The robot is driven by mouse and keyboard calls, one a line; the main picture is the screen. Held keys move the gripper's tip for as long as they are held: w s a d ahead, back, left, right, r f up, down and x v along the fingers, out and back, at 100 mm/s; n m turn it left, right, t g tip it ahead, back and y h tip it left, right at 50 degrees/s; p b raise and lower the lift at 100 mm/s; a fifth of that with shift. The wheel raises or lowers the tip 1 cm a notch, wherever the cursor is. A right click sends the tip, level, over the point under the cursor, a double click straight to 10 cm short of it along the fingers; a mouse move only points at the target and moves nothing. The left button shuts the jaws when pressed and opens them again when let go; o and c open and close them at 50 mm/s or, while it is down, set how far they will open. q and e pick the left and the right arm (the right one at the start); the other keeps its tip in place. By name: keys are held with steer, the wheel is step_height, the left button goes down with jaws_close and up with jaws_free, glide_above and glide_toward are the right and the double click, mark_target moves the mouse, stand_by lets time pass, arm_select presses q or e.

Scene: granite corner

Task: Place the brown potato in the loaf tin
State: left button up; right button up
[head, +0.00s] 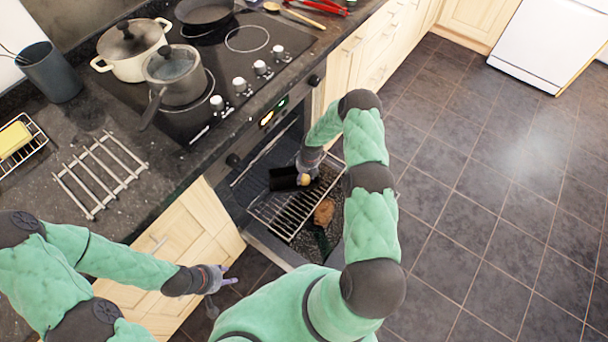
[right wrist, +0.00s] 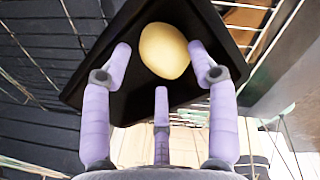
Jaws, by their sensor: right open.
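A pale yellow-brown potato (right wrist: 165,50) lies in or on the black loaf tin (right wrist: 92,88) in the right wrist view. In the head view the potato (head: 304,180) shows at the right end of the tin (head: 283,179), on the oven rack. My right gripper (right wrist: 165,62) is open over the tin, with fingers on both sides of the potato; contact is not clear. In the head view my right gripper (head: 307,174) is partly hidden by its own wrist. My left gripper (head: 228,278) is open and empty in front of the cabinet, away from the tin.
The wire oven rack (head: 275,215) sits in the open oven. A rough brown item (head: 324,212) and a dark green item (head: 320,240) lie near its right side. Pots (head: 175,75) stand on the hob above. A wire trivet (head: 100,173) lies on the counter. Floor at right is clear.

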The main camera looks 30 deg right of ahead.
mark_target(307, 177)
steer(key=shift+r+p, duration=0.4)
steer(key=shift+r, duration=0.2)
step_height(307, 177, up, 11)
steer(key=d+p, duration=0.1)
steer(key=p, duration=0.3)
steer(key=s+a+m+y, duration=0.1)
steer(key=s+a+m, duration=0.4)
steer(key=a+m, duration=0.3)
steer(key=s+a+m+y, duration=0.2)
steer(key=s+a+m, duration=0.3)
steer(key=a+m, duration=0.3)
steer(key=s+a+r+m, duration=0.2)
steer(key=s+a+m, duration=0.2)
steer(key=s+m, duration=0.3)
steer(key=s+a+r+m, duration=0.2)
steer(key=s+a+m, duration=0.2)
steer(key=s+m, duration=0.3)
steer(key=shift+a+m, duration=0.4)
steer(key=shift+m, duration=0.4)
